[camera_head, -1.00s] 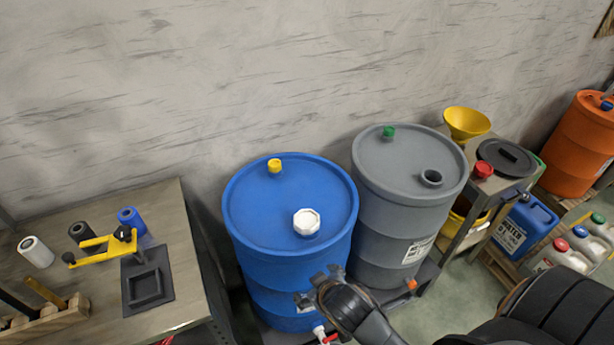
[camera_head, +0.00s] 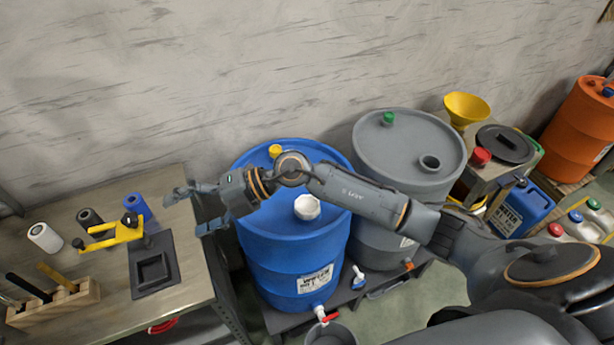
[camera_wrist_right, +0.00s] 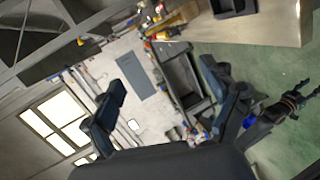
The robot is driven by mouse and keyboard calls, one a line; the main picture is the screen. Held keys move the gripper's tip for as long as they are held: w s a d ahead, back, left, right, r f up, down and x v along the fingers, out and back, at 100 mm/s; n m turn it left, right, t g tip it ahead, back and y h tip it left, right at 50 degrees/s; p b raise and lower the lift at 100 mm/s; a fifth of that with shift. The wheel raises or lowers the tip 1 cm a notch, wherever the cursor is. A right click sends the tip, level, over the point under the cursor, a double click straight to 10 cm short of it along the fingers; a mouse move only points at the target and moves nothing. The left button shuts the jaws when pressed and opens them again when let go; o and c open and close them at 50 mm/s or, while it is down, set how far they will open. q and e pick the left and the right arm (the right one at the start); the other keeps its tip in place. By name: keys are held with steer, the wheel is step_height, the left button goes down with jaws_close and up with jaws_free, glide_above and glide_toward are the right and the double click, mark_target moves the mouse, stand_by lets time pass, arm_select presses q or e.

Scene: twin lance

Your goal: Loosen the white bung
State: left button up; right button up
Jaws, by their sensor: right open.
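The white bung (camera_head: 307,207) sits in the top of the blue drum (camera_head: 290,250), towards its front right. My right arm reaches across the drum, behind the bung in the picture. My right gripper (camera_head: 190,211) is open and empty, left of the drum near the workbench's right edge, fingers pointing left. Its two spread fingers also show in the right wrist view (camera_wrist_right: 165,110), with nothing between them. A yellow tool (camera_head: 112,234) with black knobs lies on the workbench, left of the gripper. A dark jointed shape in the right wrist view may be my left gripper (camera_wrist_right: 291,101); its jaws are unclear.
The workbench (camera_head: 190,290) also holds several rollers, a black square tray (camera_head: 153,270) and a wooden tool block (camera_head: 55,303). A yellow bung (camera_head: 274,151) is at the drum's back. A grey drum (camera_head: 400,150) stands close on the right. A bucket (camera_head: 330,335) is below the tap.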

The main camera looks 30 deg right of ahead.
steer(key=w+d+f+g+h, duration=0.2)
steer(key=d+f+h, duration=0.45)
steer(key=d, duration=0.25)
steer(key=m+g+h, duration=0.1)
steer(key=h, duration=0.7)
glide_above(307, 204)
steer(key=f, duration=0.2)
steer(key=shift+y, duration=0.25)
step_height(307, 204, down, 10)
steer(key=b, duration=0.7)
steer(key=shift+r, duration=0.2)
steer(key=shift+s, duration=0.1)
